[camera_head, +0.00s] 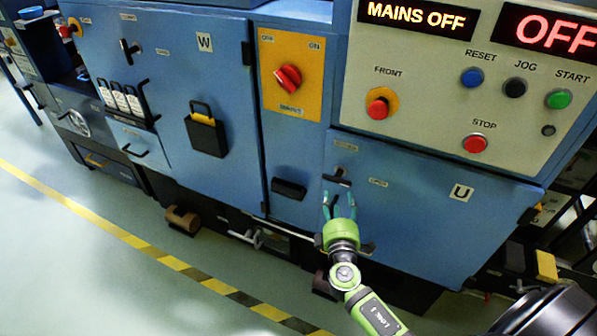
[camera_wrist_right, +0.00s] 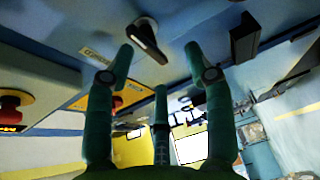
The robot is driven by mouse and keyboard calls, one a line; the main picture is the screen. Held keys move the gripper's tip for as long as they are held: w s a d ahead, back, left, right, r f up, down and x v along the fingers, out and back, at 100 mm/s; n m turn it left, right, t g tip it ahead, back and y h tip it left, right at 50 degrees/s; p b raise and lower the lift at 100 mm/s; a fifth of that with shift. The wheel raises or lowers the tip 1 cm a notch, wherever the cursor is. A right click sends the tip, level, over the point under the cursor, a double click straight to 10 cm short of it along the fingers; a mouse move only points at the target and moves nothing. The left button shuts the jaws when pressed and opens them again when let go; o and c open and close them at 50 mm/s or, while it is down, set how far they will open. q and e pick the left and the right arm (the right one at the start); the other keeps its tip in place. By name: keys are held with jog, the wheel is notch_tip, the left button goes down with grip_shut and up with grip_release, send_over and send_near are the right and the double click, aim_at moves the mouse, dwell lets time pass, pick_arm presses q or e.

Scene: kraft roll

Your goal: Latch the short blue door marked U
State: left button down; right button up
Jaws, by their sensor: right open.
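The short blue door (camera_head: 415,225) marked U (camera_head: 461,192) is at the lower right of the blue machine in the head view. It looks about flush with the front. A black latch handle (camera_head: 337,181) sits near its upper left corner and lies roughly level. My right gripper (camera_head: 339,203) is just below this handle, teal fingers spread and empty. In the right wrist view a black handle (camera_wrist_right: 148,40) on the blue face lies just beyond the fingertips of the right gripper (camera_wrist_right: 160,52), apart from them as far as I can tell. My left gripper is not in view.
A control panel (camera_head: 440,120) with buttons is above the door. A black pull (camera_head: 289,188) is left of the latch. The tall door marked W (camera_head: 204,42) and a red rotary switch (camera_head: 287,78) are further left. The floor (camera_head: 90,260) in front is clear.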

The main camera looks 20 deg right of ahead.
aim_at(336, 181)
jog(key=shift+w+d+r+p, duration=0.1)
jog(key=shift+w+d+r, duration=0.35)
jog(key=shift+w, duration=0.7)
jog(key=shift+w+d+r+p, duration=0.15)
jog(key=shift+w+d, duration=0.45)
jog(key=shift+w, duration=0.5)
jog(key=shift+w+d+r+p, duration=0.1)
jog(key=shift+w+d+r, duration=0.35)
jog(key=shift+w, duration=0.7)
jog(key=shift+d+f, duration=0.1)
jog(key=shift+f, duration=0.05)
grip_shut()
